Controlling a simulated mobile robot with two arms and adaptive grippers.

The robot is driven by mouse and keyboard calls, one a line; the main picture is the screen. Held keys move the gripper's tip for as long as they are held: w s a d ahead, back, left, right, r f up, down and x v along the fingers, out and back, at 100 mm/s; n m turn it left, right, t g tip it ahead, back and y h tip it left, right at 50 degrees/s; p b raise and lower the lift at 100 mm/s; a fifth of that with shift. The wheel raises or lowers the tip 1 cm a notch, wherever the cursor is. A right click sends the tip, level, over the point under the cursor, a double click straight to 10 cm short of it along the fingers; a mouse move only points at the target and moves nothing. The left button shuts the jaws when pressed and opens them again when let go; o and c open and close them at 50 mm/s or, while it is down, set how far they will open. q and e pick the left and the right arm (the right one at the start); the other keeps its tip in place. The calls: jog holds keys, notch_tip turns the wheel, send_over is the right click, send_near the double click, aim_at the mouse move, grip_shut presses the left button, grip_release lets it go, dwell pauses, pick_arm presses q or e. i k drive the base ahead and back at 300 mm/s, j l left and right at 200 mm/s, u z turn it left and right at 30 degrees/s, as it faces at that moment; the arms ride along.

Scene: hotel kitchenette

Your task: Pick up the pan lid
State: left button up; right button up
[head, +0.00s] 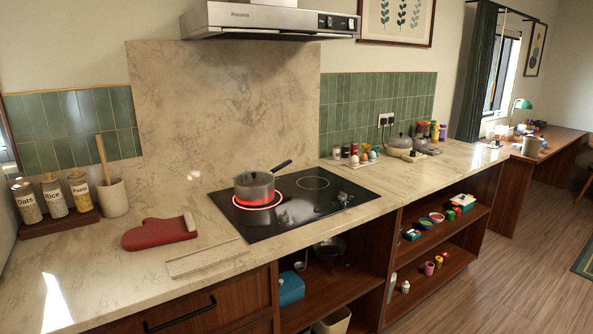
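A grey domed thing with a small dark knob on top, which looks like a pan lid (401,141), is at the right part of the counter, beyond the hob; it is small in view and I cannot tell what it rests on. A grey saucepan (255,188) with a dark handle pointing right stands on the glowing red ring of the black hob (300,205). I cannot tell whether the pan is covered. Neither of my grippers shows in the head view.
A red oven mitt (158,233) lies left of the hob on the marble counter (110,265). Labelled jars (53,195) and a utensil pot (113,198) stand at the left. Open shelves (440,235) are below; floor is free at right.

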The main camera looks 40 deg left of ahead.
aim_at(251, 179)
jog(key=i, duration=2.05)
jog(key=i+u, duration=0.4)
jog(key=i+l+u, duration=0.15)
jog(key=u, duration=0.25)
jog(key=i+l+u, duration=0.4)
jog(key=j, duration=0.1)
